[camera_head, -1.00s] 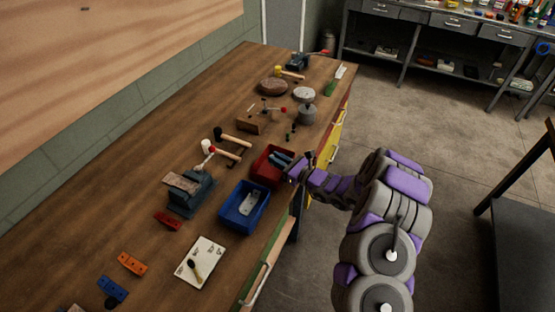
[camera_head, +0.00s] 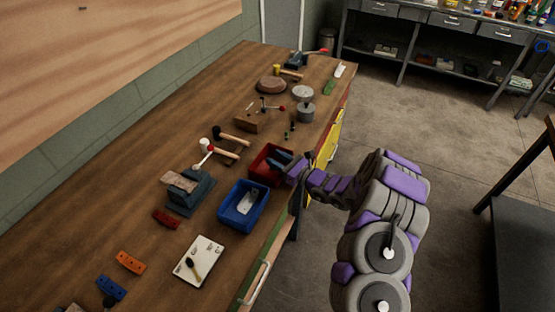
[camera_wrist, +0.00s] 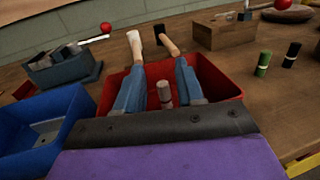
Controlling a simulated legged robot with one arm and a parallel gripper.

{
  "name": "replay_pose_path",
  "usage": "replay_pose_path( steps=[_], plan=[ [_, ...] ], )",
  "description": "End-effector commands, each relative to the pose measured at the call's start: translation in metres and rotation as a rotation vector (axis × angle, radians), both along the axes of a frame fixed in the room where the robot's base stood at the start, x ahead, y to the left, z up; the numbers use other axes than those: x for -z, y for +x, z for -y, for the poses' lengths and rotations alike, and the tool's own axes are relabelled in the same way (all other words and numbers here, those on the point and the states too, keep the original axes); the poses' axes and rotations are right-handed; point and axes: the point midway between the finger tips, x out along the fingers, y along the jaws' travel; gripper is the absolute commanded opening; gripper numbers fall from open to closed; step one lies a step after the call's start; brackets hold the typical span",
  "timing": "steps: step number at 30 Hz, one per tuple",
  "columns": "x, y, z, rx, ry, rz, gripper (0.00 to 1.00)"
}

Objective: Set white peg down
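My gripper (camera_wrist: 158,85) is open over the red bin (camera_wrist: 221,84), with its two blue fingers spread apart. In the head view my gripper (camera_head: 281,162) reaches over the same red bin (camera_head: 258,166) from the right. A pale, slightly pinkish peg (camera_wrist: 165,93), likely the white peg, stands roughly upright between the fingers. Gaps show between it and both fingers. Its lower end is hidden behind the dark gripper body, so I cannot see what it rests on. The peg cannot be made out in the head view.
A blue bin (camera_head: 244,205) stands beside the red one. A vise (camera_head: 190,190), mallets (camera_head: 226,150) and a wooden block (camera_head: 249,121) lie beyond. A green peg (camera_wrist: 263,64) and a black peg (camera_wrist: 290,56) stand right of the bin. The table's front edge is close.

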Motion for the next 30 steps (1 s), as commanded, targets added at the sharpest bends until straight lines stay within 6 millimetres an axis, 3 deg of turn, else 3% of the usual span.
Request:
replay_pose_path(
  steps=[5,18,24,30],
  plan=[
    [-0.011,-0.002,-0.001,-0.003,-0.003,-0.005,0.41],
    [-0.013,-0.047,0.076,0.004,0.001,-0.004,0.41],
    [-0.012,-0.061,0.095,0.0,-0.001,-0.003,0.41],
    [-0.011,-0.065,0.101,-0.001,-0.002,-0.001,0.41]
  ],
)
